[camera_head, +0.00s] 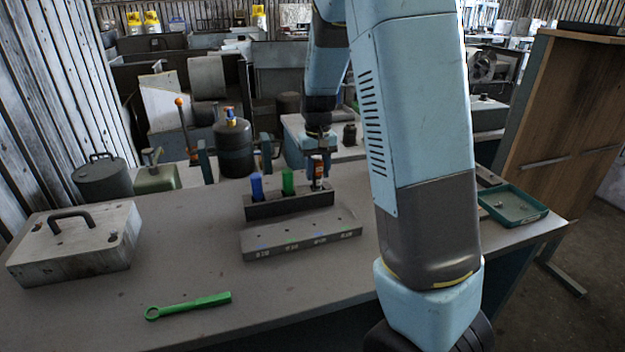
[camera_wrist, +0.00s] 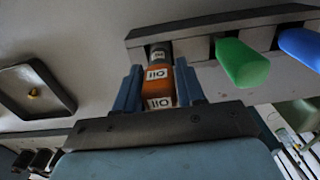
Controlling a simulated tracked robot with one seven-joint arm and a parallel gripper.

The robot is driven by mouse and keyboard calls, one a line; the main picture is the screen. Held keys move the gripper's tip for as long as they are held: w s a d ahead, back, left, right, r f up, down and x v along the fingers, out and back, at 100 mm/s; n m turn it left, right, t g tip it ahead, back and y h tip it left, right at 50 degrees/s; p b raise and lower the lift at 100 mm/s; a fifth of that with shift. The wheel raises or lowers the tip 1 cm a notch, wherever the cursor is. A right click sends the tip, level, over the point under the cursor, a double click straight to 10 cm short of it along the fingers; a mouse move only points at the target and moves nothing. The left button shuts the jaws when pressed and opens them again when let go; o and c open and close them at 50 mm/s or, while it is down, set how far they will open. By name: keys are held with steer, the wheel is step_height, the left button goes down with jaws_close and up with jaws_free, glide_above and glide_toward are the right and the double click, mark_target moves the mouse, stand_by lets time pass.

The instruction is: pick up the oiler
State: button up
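An orange and grey bottle labelled OIL (camera_wrist: 160,87), which I take for the oiler, lies between the two blue fingers of my gripper (camera_wrist: 160,92) in the wrist view. The fingers stand close along both sides of it. I cannot tell whether they press on it. In the head view the small orange and white bottle (camera_head: 317,172) is upright at the right end of the dark rack (camera_head: 290,205), under my gripper (camera_head: 317,168). Its lower end seems to be in the rack; the seat is partly hidden.
A blue handle (camera_head: 256,187) and a green handle (camera_head: 288,182) stand in the same rack, beside the bottle. A labelled block (camera_head: 300,238) lies in front. A green wrench (camera_head: 188,306), a metal box (camera_head: 75,245) and a green tray (camera_head: 512,206) are on the table.

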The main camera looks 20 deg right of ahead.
mark_target(317, 160)
jaws_close()
steer(key=shift+r, duration=0.1)
steer(key=shift+r, duration=0.25)
step_height(317, 160, up, 2)
steer(key=shift+r, duration=0.25)
steer(key=s+a+r, duration=0.8)
steer(key=s+r, duration=0.1)
steer(key=s, duration=0.2)
steer(key=shift+a+r, duration=0.25)
steer(key=shift+r, duration=0.15)
steer(key=shift+s, duration=0.1)
